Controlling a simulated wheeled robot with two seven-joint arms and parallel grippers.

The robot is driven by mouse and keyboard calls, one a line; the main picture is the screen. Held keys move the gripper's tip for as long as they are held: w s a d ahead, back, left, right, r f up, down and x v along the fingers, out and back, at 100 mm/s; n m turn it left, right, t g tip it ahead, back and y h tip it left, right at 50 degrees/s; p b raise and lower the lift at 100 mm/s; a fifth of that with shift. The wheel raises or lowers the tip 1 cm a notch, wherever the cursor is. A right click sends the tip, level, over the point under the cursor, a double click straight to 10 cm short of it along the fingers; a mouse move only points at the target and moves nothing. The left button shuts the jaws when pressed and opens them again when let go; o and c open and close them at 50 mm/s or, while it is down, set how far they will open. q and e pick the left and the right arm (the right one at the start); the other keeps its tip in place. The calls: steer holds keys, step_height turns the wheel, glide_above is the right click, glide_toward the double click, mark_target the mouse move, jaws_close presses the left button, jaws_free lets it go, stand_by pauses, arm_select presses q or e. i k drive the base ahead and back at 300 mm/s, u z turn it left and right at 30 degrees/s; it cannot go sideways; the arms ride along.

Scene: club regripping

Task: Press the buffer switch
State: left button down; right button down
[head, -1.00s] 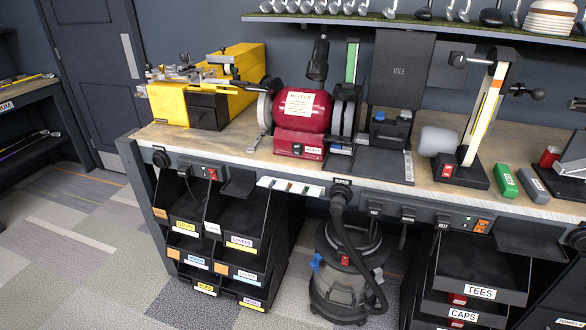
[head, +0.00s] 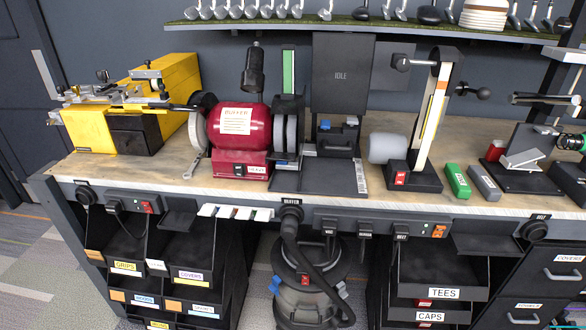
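The buffer (head: 238,122) is a red motor housing with a white printed label. It stands on the wooden workbench, left of the middle in the head view, with wheels at both sides. The buffer switch (head: 239,169) is a small dark rocker on the front of its red base, beside a small white label. It is too small to tell which way the rocker is set. Neither of my grippers is in view, and nothing covers the front of the buffer base.
A yellow case (head: 150,115) stands left of the buffer. A black stand reading IDLE (head: 342,75) is at its right. A belt sander (head: 427,125) and green block (head: 457,181) stand further right. A shop vacuum (head: 305,280) and bins (head: 140,260) are below. A club shelf overhangs the back.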

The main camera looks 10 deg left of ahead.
mark_target(239, 167)
steer(key=z, duration=0.25)
steer(key=i, duration=1.1)
steer(key=u, duration=0.55)
